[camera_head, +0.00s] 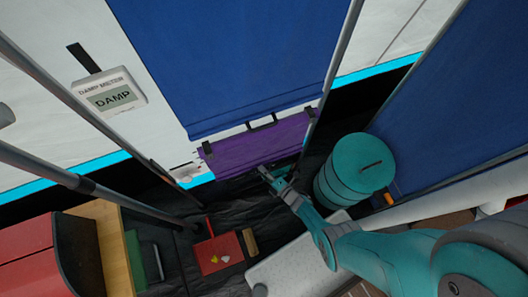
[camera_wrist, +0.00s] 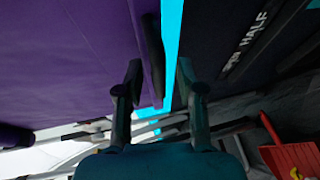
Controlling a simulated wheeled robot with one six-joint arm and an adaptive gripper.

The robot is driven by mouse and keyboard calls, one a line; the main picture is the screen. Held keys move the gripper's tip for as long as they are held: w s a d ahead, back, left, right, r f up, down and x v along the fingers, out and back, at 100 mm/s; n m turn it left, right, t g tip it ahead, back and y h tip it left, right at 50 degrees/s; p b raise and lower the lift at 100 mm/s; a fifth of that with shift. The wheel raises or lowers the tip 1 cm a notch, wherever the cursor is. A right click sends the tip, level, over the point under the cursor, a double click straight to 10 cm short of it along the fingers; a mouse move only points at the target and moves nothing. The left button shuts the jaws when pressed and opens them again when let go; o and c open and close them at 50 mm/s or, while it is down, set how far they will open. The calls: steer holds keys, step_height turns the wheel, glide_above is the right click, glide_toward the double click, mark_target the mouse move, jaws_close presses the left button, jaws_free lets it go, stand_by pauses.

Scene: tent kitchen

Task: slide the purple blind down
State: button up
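The purple blind (camera_head: 240,152) hangs below the big blue panel in the head view, between two poles. My gripper (camera_head: 265,172) is in front of the lower part of the blind in the head view. Whether a finger touches the blind I cannot tell.
A teal drum (camera_head: 352,172) stands right of the blind. A damp meter (camera_head: 110,92) hangs at the upper left. The wrist view shows a label reading HALF (camera_wrist: 248,45) on a dark surface.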

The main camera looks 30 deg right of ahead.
steer(key=v, duration=1.2)
stand_by(0.5)
